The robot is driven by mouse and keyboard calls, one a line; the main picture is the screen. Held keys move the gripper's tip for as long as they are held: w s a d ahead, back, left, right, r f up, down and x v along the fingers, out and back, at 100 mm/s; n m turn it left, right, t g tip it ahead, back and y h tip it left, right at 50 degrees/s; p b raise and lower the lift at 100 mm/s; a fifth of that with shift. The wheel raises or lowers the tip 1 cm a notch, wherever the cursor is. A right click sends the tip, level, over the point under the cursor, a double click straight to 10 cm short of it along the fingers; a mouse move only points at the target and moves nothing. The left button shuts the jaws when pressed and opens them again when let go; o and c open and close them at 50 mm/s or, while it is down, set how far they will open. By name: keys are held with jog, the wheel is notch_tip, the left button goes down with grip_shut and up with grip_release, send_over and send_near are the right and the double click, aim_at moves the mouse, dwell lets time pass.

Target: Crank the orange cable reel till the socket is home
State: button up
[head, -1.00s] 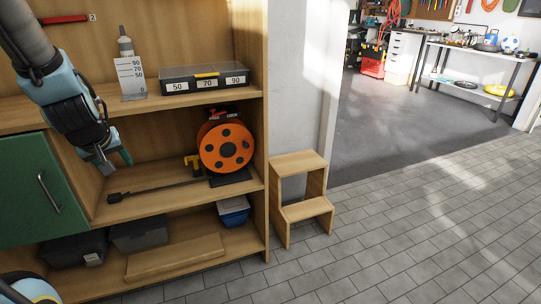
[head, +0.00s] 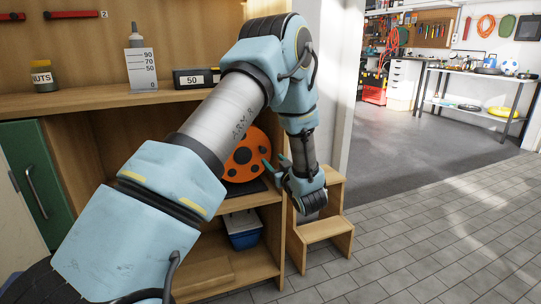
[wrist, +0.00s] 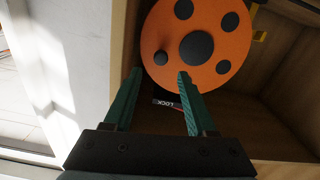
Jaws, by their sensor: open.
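The orange cable reel (head: 250,147) stands on the middle shelf, mostly hidden behind my arm in the head view. In the wrist view its orange disc (wrist: 205,20) faces me, with a dark hub and several dark round spots. A small dark knob (wrist: 161,58) stands near the disc's rim. My gripper (wrist: 160,72) is open and empty, its two green fingers pointing at the disc. The knob lines up with the gap between the fingertips; I cannot tell whether they reach around it. In the head view my gripper (head: 274,162) is right of the reel. The cable and socket are hidden.
A "LOCK" label (wrist: 167,103) lies below the disc, and a yellow part (wrist: 260,35) shows beyond it. A wooden step stool (head: 325,229) stands close to the shelf's right side. A blue box (head: 243,231) sits on the lower shelf. Tiled floor is clear at right.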

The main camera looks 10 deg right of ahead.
aim_at(264, 152)
jog(key=w, duration=0.3)
jog(key=w+a, duration=0.1)
jog(key=w, duration=0.4)
jog(key=shift+w+a, duration=0.15)
jog(key=shift+w, duration=0.2)
jog(key=shift+c, duration=0.4)
grip_shut()
dwell(0.5)
